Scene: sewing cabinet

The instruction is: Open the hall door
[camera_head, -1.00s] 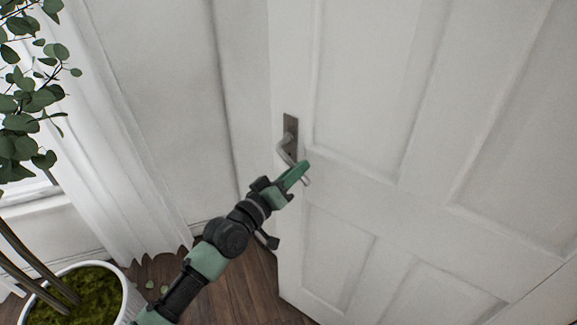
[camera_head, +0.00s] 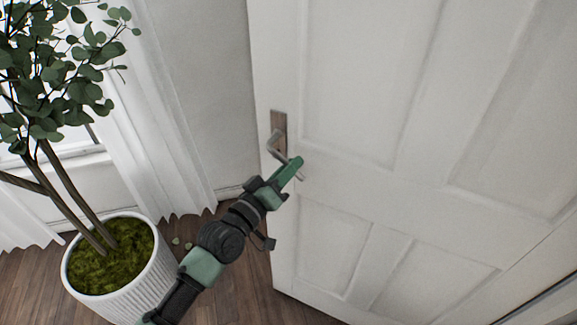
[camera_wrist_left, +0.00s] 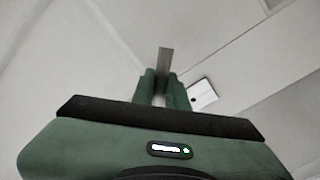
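The hall door (camera_head: 380,120) is a white panelled door in the head view. Its left edge stands free of the wall and curtain behind it, so it looks ajar. A metal handle plate (camera_head: 279,122) with a lever handle (camera_head: 272,145) sits near that edge. My left gripper (camera_head: 290,172) is at the lever, its green fingers covering part of it. My right gripper is not in view.
A leafy plant in a white ribbed pot (camera_head: 150,275) stands on the wooden floor to the left, beside my left arm. White curtains (camera_head: 165,130) hang behind it. Some bare floor (camera_head: 245,300) shows between pot and door.

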